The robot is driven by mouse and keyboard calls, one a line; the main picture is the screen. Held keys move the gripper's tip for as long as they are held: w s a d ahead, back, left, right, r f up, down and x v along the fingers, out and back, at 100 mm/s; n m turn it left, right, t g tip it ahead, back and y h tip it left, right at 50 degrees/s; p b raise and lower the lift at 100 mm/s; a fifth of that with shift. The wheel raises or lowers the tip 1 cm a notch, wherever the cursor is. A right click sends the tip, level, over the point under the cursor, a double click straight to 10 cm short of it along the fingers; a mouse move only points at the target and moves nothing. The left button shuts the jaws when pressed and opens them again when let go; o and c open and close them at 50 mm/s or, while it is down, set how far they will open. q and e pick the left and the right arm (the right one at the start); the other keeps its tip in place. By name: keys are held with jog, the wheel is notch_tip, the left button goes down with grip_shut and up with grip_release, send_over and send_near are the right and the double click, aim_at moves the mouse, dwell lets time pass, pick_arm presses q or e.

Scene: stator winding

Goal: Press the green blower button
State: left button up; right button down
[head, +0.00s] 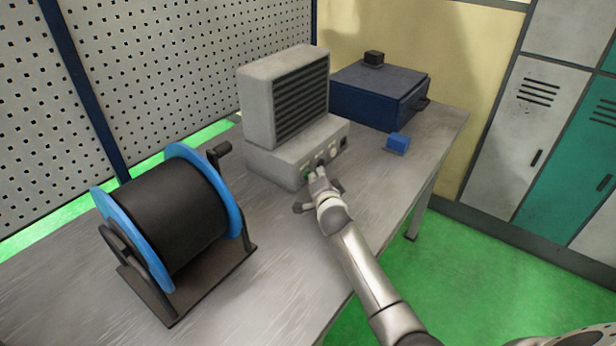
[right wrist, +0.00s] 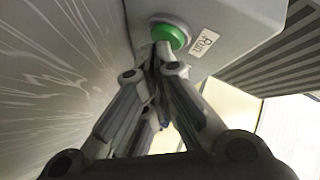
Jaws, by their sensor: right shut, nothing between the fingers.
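The blower (head: 285,100) is a grey box with a dark slatted grille on a low base, standing on the table. The green button (head: 307,177) is on the front of its base. In the right wrist view the green button (right wrist: 170,36) is round with a pale rim, beside a label reading "Run". My right gripper (head: 315,176) is shut and empty, its fingertips (right wrist: 160,62) right at the button's lower edge. I cannot tell whether they touch it. My left gripper is not in view.
A blue-flanged spool (head: 170,215) of black material stands on the table (head: 215,300) at left. A dark blue box (head: 375,95) with a small black block (head: 374,57) on top is at the back right. A small blue block (head: 397,143) lies before it. Lockers (head: 520,130) stand beyond.

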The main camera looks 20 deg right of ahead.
jog(key=shift+w, duration=0.1)
dwell(0.5)
jog(key=shift+s+d+p, duration=0.3)
jog(key=shift+s+p, duration=0.1)
jog(key=shift+s, duration=0.3)
jog(key=shift+s+d+r+p, duration=0.1)
jog(key=shift+s+d+p, duration=0.45)
jog(key=shift+s, duration=0.25)
jog(key=shift+s+d+r+p, duration=0.1)
jog(key=shift+s+d+p, duration=0.3)
jog(key=shift+s+p, duration=0.3)
jog(key=shift+s+d+f, duration=0.2)
jog(key=shift+s+d, duration=0.15)
jog(key=shift+s, duration=0.3)
